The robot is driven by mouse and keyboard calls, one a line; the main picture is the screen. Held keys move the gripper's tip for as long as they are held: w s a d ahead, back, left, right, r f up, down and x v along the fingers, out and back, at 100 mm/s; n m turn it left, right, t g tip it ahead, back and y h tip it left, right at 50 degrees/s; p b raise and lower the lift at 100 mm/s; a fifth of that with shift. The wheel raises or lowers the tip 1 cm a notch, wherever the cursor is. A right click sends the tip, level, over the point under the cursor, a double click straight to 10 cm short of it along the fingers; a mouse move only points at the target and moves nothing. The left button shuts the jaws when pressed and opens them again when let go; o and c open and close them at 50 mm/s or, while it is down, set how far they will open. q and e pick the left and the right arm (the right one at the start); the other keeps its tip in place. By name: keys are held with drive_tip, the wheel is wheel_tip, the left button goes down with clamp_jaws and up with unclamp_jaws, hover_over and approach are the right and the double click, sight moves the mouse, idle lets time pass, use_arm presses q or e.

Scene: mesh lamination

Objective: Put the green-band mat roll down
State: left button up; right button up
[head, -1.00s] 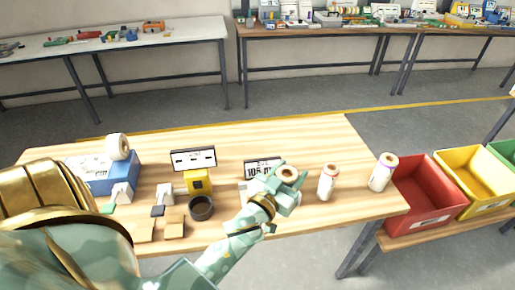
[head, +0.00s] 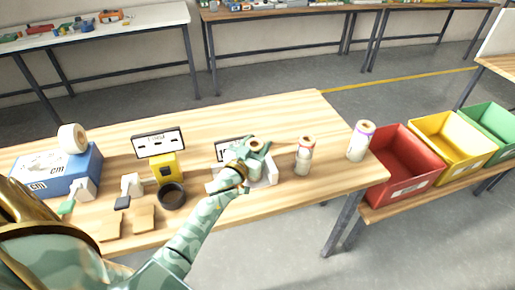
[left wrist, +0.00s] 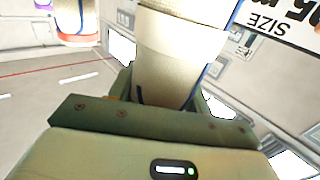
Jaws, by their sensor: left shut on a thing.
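My left gripper (head: 256,150) is shut on an upright beige mat roll (head: 256,142), whose open top end shows in the head view. The gripper hides most of the roll's side there, and I cannot make out a green band. In the left wrist view the held roll (left wrist: 172,65) fills the middle, with thin dark blue lines along its edges. The roll is over or on a white device (head: 268,174) with a black-and-white display (head: 232,148); I cannot tell whether it touches. My right gripper is not in view.
A red-banded roll (head: 304,156) and a purple-banded roll (head: 361,141) stand to the right on the wooden table (head: 235,117). Left are a yellow device (head: 165,169), a dark ring (head: 172,196) and a blue box (head: 60,170). A red bin (head: 404,165) stands beyond the right edge.

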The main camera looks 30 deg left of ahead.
use_arm(q)
drive_tip(key=shift+r, duration=0.1)
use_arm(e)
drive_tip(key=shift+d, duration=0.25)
use_arm(q)
drive_tip(key=o, duration=1.3)
drive_tip(key=shift+o, duration=0.5)
drive_tip(key=s+d+p, duration=0.1)
drive_tip(key=s, duration=1.1)
drive_tip(key=shift+p, duration=0.4)
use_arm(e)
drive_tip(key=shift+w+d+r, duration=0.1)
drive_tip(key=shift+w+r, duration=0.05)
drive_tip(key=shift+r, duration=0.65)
